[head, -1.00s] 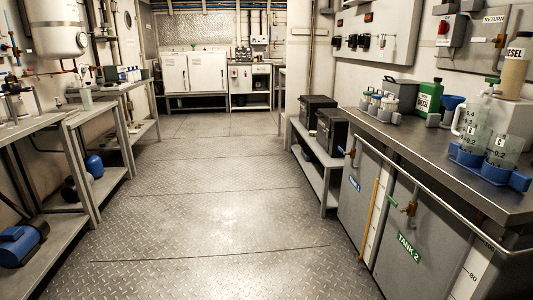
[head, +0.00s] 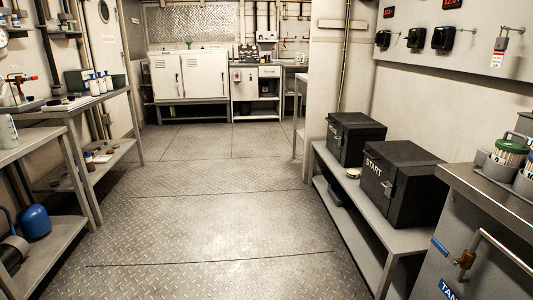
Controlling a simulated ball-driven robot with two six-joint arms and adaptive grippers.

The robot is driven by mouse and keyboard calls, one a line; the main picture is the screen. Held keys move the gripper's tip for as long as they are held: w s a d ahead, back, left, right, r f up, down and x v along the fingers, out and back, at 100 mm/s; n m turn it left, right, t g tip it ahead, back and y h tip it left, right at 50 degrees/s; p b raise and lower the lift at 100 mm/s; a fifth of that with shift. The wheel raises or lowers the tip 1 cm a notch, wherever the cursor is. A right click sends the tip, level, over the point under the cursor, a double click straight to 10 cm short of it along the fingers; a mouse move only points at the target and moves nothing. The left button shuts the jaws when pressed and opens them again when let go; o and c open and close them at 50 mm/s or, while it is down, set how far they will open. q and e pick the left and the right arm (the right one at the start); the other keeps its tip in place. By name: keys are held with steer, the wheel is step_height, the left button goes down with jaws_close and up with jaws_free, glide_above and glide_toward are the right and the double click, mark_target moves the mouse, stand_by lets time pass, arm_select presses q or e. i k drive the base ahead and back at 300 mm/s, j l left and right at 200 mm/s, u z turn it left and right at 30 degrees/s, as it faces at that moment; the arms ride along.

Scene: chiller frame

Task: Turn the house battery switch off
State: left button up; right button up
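Several black rotary switches sit on the grey panel (head: 470,45) on the right wall: one at the left (head: 382,39), one in the middle (head: 416,38) and one at the right (head: 443,38). I cannot tell which one is the house battery switch; their labels are too small to read. Two black battery boxes stand below on a low grey shelf, a farther one (head: 354,138) and a nearer one marked START (head: 400,185). Neither of my grippers is in view.
The diamond-plate floor (head: 215,215) ahead is clear. A grey bench (head: 490,195) with a tank front stands at the near right. Shelved benches (head: 65,125) line the left. White cabinets (head: 190,75) stand at the back.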

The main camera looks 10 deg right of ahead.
mark_target(379, 38)
steer(key=i, duration=4.6)
steer(key=i+z, duration=0.4)
steer(key=i, duration=0.15)
steer(key=i+j+z, duration=0.35)
steer(key=i, duration=0.15)
